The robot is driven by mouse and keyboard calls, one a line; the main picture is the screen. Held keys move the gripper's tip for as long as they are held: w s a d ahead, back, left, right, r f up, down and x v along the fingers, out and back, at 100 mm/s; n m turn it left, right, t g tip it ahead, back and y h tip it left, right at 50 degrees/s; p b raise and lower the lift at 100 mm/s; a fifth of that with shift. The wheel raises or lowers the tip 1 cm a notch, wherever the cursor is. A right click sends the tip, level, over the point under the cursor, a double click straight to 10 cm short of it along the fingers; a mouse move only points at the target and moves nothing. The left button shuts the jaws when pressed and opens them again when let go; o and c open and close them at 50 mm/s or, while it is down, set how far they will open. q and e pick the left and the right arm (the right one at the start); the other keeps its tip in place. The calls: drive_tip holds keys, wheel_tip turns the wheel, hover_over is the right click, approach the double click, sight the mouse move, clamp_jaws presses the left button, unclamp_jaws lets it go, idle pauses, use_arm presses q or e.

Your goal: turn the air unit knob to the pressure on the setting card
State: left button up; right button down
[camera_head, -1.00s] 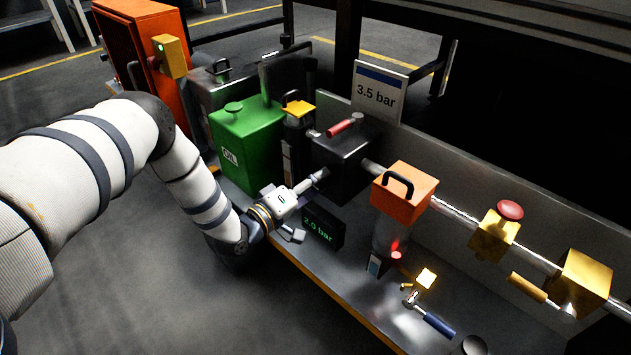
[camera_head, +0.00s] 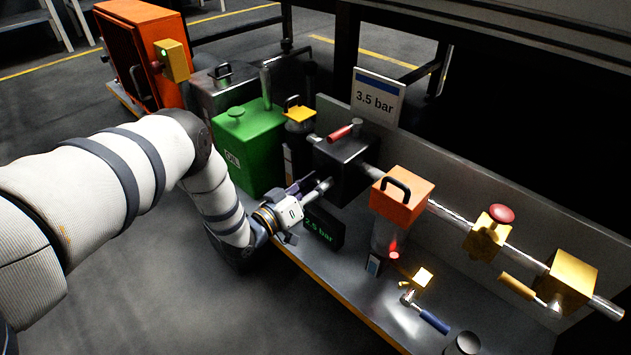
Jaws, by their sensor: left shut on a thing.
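The setting card (camera_head: 377,98) stands behind the bench and reads 3.5 bar. The air unit (camera_head: 346,163) is a dark block with a red lever on top. Its knob (camera_head: 324,186) is a pale stub on the block's near left side. My left gripper (camera_head: 313,192) is shut on the knob, its fingers hiding part of it. My right gripper is not in view.
A green oil can (camera_head: 248,145) stands just left of the wrist. An orange-topped filter (camera_head: 403,192) is right of the air unit, on the pipe. A blue-handled tool (camera_head: 433,321) lies on the bench near the front. Yellow valves sit farther right.

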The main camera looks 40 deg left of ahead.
use_arm(q)
drive_tip(key=m+p, duration=0.1)
drive_tip(key=m, duration=0.3)
drive_tip(key=shift+d+m, duration=0.1)
drive_tip(key=shift+m, duration=0.2)
drive_tip(key=shift+m+p, duration=0.5)
drive_tip(key=shift+m, duration=1)
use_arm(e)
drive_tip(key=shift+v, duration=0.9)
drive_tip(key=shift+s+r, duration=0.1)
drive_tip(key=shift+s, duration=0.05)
use_arm(q)
drive_tip(key=o, duration=1.2)
drive_tip(key=s, duration=0.8)
drive_tip(key=s+a, duration=0.1)
drive_tip(key=s, duration=0.3)
